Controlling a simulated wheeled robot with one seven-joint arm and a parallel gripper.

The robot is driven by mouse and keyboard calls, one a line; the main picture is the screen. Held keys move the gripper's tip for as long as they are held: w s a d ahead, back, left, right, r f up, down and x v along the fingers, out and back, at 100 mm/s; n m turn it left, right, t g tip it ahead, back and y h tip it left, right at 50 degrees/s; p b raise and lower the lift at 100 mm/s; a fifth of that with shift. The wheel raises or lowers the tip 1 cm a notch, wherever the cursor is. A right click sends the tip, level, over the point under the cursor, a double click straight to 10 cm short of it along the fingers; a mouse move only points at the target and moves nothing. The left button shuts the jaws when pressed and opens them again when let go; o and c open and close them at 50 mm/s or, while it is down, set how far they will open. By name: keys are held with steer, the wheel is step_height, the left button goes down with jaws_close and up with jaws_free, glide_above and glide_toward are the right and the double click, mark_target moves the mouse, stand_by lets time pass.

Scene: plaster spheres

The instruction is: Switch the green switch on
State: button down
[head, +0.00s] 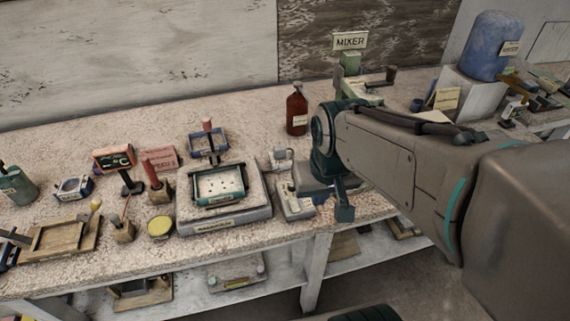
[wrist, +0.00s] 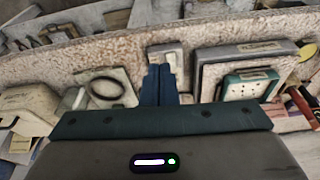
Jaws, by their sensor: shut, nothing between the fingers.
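My gripper (head: 344,213) is over the bench's front part, right of the magnifier plinth, its dark teal fingers pointing down. In the wrist view the fingers (wrist: 159,72) are together with nothing between them. Just beyond their tips is a small pale box (wrist: 168,54), partly hidden by them; I cannot tell whether they touch. In the head view a pale box (head: 292,208) is left of my gripper, and another small pale box (head: 283,156) stands farther back. No switch on these boxes is clearly green, and I cannot read any switch's position.
The magnifier plinth (head: 228,217) carries a green-framed tray (head: 219,185). A brown bottle (head: 297,110) and the green mixer (head: 351,64) stand behind. Several small tools and boxes crowd the left. The bench's front edge (head: 150,262) is close to my gripper's side.

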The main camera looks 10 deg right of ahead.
steer(key=r+p, duration=0.1)
steer(key=p, duration=0.1)
glide_above(294, 200)
steer(key=s, duration=0.4)
steer(key=shift+w+d+f+n+g, duration=0.1)
steer(key=shift+w+n+g, duration=0.2)
steer(key=shift+w, duration=0.05)
steer(key=w+f, duration=0.1)
steer(key=f, duration=0.8)
steer(key=w+f, duration=0.1)
steer(key=f, duration=0.3)
steer(key=shift+w+f, duration=0.35)
